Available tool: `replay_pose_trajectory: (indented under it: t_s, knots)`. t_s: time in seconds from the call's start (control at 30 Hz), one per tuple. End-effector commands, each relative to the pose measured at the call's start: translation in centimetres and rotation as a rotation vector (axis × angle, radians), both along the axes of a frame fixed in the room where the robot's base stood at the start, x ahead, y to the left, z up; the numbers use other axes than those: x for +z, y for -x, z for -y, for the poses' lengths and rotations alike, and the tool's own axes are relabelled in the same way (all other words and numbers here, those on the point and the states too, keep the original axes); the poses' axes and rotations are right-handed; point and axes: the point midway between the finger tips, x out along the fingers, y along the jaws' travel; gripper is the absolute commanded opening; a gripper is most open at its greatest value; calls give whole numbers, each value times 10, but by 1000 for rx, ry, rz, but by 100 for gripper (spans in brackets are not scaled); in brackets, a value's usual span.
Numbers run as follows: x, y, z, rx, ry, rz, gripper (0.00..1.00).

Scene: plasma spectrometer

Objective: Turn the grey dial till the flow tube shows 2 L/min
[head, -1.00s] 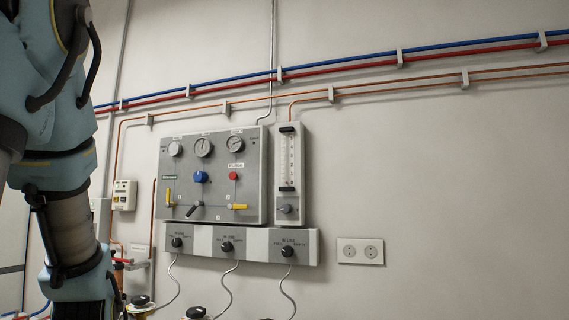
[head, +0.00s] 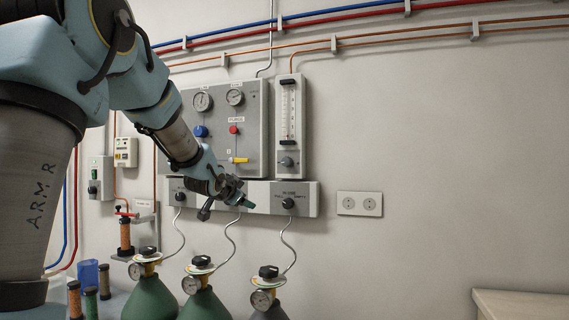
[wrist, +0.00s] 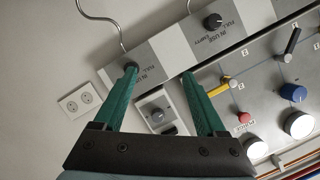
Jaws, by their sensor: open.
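The grey dial (head: 287,161) is at the foot of the flow meter on the wall. The flow tube (head: 288,110) stands upright above it; its scale is too small to read. In the wrist view the picture is turned over, and the grey dial (wrist: 157,116) shows between my fingers, beyond them. My gripper (head: 246,203) is open and empty. In the head view it appears left of the dial and lower, in front of the cylinder label strip. In the wrist view its green fingers (wrist: 160,72) stand wide apart.
The gas panel (head: 258,125) with gauges, a red button and a yellow lever is left of the flow meter. The label strip (head: 306,206) with black knobs runs below. Green cylinders (head: 206,304) stand beneath. A socket (head: 360,204) is at right; the wall beyond is bare.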

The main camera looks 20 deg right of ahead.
Motion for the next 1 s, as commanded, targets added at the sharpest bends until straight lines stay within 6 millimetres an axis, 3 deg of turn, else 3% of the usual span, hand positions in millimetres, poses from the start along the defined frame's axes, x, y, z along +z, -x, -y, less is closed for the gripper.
replay_pose_trajectory:
  t_s: [0.03,0.1,0.2,0.27,0.47,0.8,1.0]
  knots:
    - [26,-4,27,-62,18,91,73]
    - [58,-4,56,-130,40,202,73]
    - [89,-1,80,-189,63,306,73]
    - [99,0,88,-207,70,339,73]
    - [105,-10,103,-216,75,354,73]
    - [105,-52,146,-213,75,351,73]
    - [104,-68,162,-213,74,352,73]
